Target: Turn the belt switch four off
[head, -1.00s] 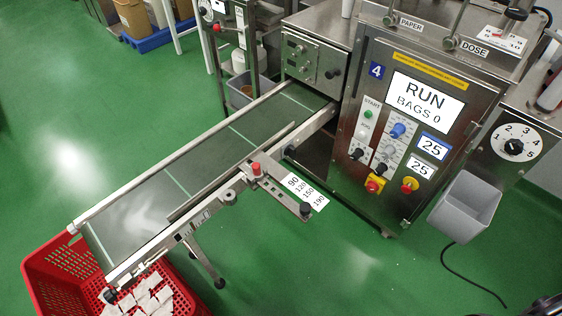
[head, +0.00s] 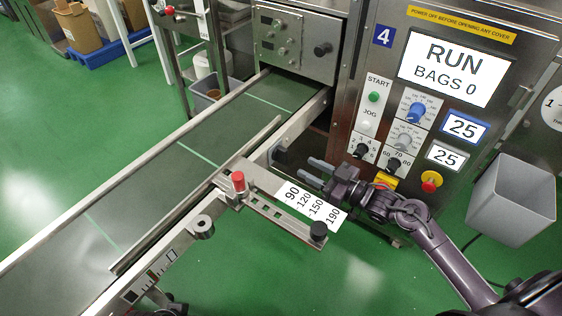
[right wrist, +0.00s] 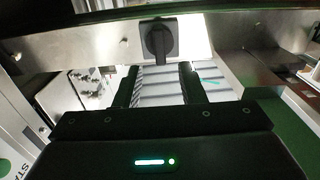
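The machine carries a blue number 4 plate (head: 383,36). My left gripper is out of view.
The conveyor belt (head: 165,180) runs down to the left. A guide arm with a red knob (head: 238,182) and a width scale (head: 310,205) lies just below my right gripper. The machine's panel shows RUN (head: 452,62). A grey bin (head: 512,200) hangs at right.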

